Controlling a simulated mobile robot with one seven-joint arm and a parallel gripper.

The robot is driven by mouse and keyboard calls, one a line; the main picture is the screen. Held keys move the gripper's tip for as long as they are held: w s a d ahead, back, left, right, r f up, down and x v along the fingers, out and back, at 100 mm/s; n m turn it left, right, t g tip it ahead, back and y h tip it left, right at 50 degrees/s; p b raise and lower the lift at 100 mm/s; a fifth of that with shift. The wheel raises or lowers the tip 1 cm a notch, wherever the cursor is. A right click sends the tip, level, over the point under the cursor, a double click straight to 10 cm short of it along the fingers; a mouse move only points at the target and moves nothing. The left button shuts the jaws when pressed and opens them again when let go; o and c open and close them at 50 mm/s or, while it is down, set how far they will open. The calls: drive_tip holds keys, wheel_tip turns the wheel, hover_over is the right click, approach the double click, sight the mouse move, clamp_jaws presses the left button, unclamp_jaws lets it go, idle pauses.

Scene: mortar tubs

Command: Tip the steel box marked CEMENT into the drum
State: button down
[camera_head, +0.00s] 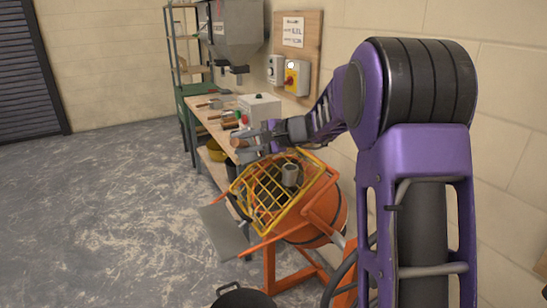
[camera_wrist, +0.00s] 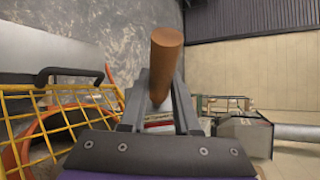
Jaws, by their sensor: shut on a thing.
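My gripper (camera_wrist: 160,108) is shut on a brown wooden handle (camera_wrist: 164,65). In the head view the handle (camera_head: 240,143) points left, with grey metal below and beside it that I cannot clearly separate from my gripper. No CEMENT marking is readable on the held thing. A small patch of red and white shows between my fingers in the wrist view. The orange mixer drum (camera_head: 330,212) stands below and a little right of my gripper, with a yellow grid guard (camera_head: 262,212) over its mouth. A grey cup-like piece (camera_head: 289,175) shows at the grid.
The workbench (camera_head: 203,116) behind holds several wooden-handled items and a pale control box (camera_head: 259,110). A grey hopper (camera_head: 232,30) hangs above. A black bucket (camera_head: 242,298) stands in front. Open floor lies left.

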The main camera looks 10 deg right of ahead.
drive_tip(key=shift+a+r+h+p, duration=0.1)
drive_tip(key=shift+a+h+p, duration=0.35)
drive_tip(key=shift+p, duration=0.5)
drive_tip(key=shift+w+a+f+n+g+h+b, duration=0.15)
drive_tip(key=shift+a+f+n+g+h+b, duration=0.2)
drive_tip(key=shift+f+b, duration=0.2)
drive_tip(key=w+a+f+n+g+h, duration=0.2)
drive_tip(key=a+f+h, duration=0.8)
drive_tip(key=shift+a+f+n+b, duration=0.15)
drive_tip(key=shift+f+n+b, duration=0.1)
drive_tip(key=shift+n+b, duration=0.1)
drive_tip(key=shift+w+g, duration=0.1)
drive_tip(key=shift+g, duration=0.15)
